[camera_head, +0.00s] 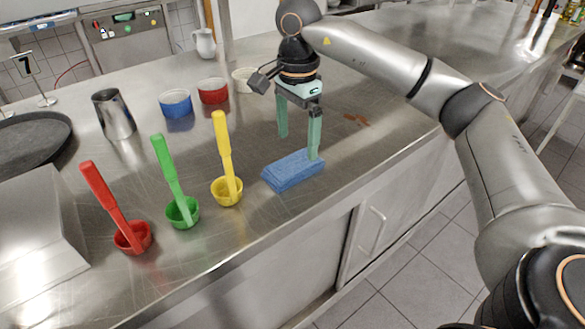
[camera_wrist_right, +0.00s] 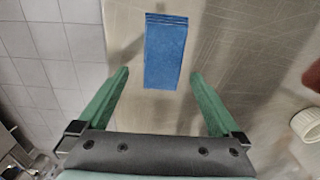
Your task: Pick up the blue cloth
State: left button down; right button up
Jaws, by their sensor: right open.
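The blue cloth (camera_head: 290,172) lies folded flat on the steel counter, right of the yellow ladle, near the counter's front edge. My right gripper (camera_head: 299,148) is above it, pointing down, with its green fingers spread and nothing between them. One fingertip overlaps the cloth's far right end in the head view; I cannot tell if it touches. In the right wrist view the cloth (camera_wrist_right: 166,50) lies ahead of the open fingers (camera_wrist_right: 158,75), roughly centred between them. My left gripper is not in view.
Red (camera_head: 132,237), green (camera_head: 183,212) and yellow (camera_head: 227,190) ladles stand left of the cloth. Behind are a metal cup (camera_head: 114,115) and blue (camera_head: 176,103), red (camera_head: 213,91) and white (camera_head: 243,79) bowls.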

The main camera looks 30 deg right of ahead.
aim_at(293, 164)
jog(key=shift+w+a+f, duration=0.1)
jog(key=shift+a+f, duration=0.05)
jog(key=shift+f, duration=1.4)
jog(key=shift+w+a+f, duration=0.1)
jog(key=shift+a+f, duration=0.05)
jog(key=shift+f, duration=1.4)
jog(key=shift+c, duration=0.4)
jog(key=c, duration=1.1)
jog(key=shift+r, duration=0.45)
notch_tip(293, 164, up, 2)
jog(key=shift+r, duration=0.2)
jog(key=s+a+r, duration=0.2)
jog(key=r, duration=0.1)
jog(key=s+a+r, duration=0.1)
jog(key=r, duration=0.1)
jog(key=shift+a+r, duration=0.15)
jog(key=s+a+r, duration=0.1)
jog(key=s+a, duration=0.1)
jog(key=s+a+r, duration=0.3)
jog(key=s+a, duration=0.1)
jog(key=a, duration=0.1)
jog(key=shift+s+r+p, duration=0.25)
jog(key=shift+s+p, duration=0.05)
jog(key=shift+s, duration=0.05)
